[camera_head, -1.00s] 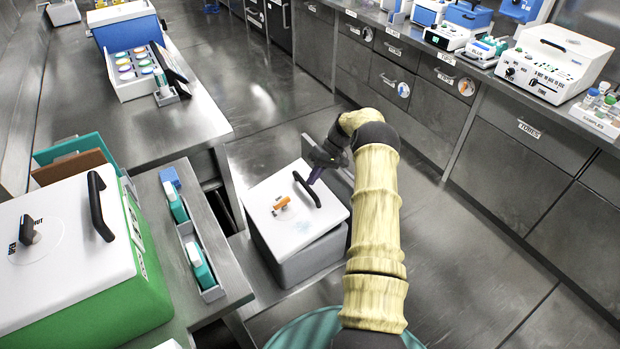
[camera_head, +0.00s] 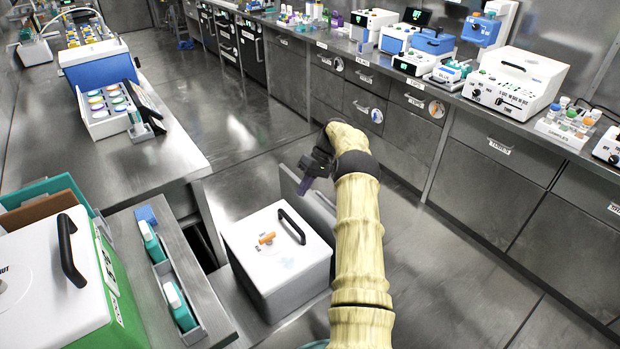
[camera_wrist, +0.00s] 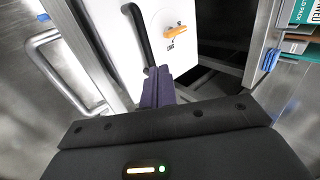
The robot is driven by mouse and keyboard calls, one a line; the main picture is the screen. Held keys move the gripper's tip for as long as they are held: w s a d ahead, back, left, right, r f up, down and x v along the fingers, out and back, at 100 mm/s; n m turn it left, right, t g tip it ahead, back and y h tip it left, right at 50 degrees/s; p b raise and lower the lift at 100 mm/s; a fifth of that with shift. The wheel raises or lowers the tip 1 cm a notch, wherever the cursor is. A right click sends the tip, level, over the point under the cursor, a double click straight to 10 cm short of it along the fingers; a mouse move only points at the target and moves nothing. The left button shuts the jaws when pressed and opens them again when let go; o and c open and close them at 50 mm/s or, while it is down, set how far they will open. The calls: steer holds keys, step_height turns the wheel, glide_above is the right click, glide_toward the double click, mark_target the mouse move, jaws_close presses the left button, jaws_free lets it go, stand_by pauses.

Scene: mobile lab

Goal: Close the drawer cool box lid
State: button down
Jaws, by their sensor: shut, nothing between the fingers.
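The drawer cool box (camera_head: 295,288) is a pale box with a white lid (camera_head: 262,262), sitting in the pulled-out drawer below the left bench. The lid lies down over the box and looks level in the head view; I see no clear gap. It carries a black handle (camera_head: 291,228) and an orange latch (camera_head: 267,238). My gripper (camera_head: 304,186) is shut and empty, with dark purple fingers, above and beyond the handle. In the wrist view, the fingers (camera_wrist: 158,86) overlap the near end of the handle (camera_wrist: 138,35), beside the orange latch (camera_wrist: 176,32); contact cannot be told.
The drawer front (camera_head: 318,195) stands close behind the box, under my arm. A green cool box with a white lid (camera_head: 45,285) and a rack of teal-labelled bottles (camera_head: 168,280) stand on the left bench. Open floor (camera_head: 430,270) lies to the right, before the cabinets.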

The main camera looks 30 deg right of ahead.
steer(key=shift+v, duration=2.2)
steer(key=shift+a, duration=0.1)
steer(key=s+a+r+h+p, duration=0.1)
steer(key=a+r+h+p, duration=0.15)
steer(key=a+r, duration=0.55)
steer(key=s+a+r+h+p, duration=0.2)
steer(key=a+r+p, duration=0.25)
steer(key=a, duration=0.55)
steer(key=s+a+r+t+h+p, duration=0.1)
steer(key=s+a+r, duration=0.3)
steer(key=s, duration=0.8)
steer(key=s+a+r+m+t+h+p, duration=0.1)
steer(key=s+a+r+p, duration=0.3)
steer(key=s, duration=0.8)
steer(key=shift+s+a+r+t+h, duration=0.15)
steer(key=shift+s+a+t+h, duration=0.25)
steer(key=shift+a+t, duration=0.35)
steer(key=shift+a, duration=0.15)
